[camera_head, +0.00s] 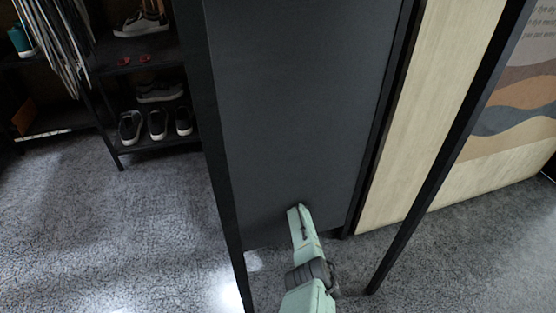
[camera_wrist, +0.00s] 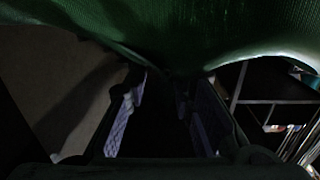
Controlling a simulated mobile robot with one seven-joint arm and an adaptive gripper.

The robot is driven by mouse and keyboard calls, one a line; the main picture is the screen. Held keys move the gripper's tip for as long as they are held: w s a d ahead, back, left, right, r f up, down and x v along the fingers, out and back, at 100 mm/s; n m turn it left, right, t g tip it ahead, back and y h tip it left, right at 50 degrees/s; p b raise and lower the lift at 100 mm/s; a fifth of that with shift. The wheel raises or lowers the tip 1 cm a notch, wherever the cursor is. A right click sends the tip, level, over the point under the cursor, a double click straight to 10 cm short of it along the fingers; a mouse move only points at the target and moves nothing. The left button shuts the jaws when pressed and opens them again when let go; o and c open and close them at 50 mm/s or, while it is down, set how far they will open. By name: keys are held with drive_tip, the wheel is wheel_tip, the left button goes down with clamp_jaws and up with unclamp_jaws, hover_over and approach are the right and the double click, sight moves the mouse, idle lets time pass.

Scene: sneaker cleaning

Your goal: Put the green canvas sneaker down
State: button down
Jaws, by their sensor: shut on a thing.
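The green canvas sneaker (camera_wrist: 170,28) fills the top of the wrist view, very close to the camera, and only part of its green surface shows. My gripper (camera_wrist: 163,82) is shut on the sneaker, with its two fingers reaching up to it from below in the picture. The exact contact is in shadow. In the head view, part of my mint-green arm shows at the bottom centre, but neither my gripper nor the sneaker can be seen there. The surface under the sneaker cannot be made out.
A tall dark grey panel (camera_head: 300,100) stands in front of my arm, with a thin black post (camera_head: 440,160) to its right. A black shelf with several shoes (camera_head: 157,124) stands at the left. Grey carpet (camera_head: 80,230) at the lower left is clear.

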drive_tip(key=c, duration=1.4)
unclamp_jaws()
drive_tip(key=shift+s+d+r+p, duration=0.1)
drive_tip(key=shift+s+r+p, duration=0.1)
drive_tip(key=shift+p, duration=0.25)
drive_tip(key=shift+s+d+r+p, duration=0.1)
drive_tip(key=shift+s+p, duration=0.15)
drive_tip(key=shift+p, duration=0.25)
drive_tip(key=p+v, duration=1.1)
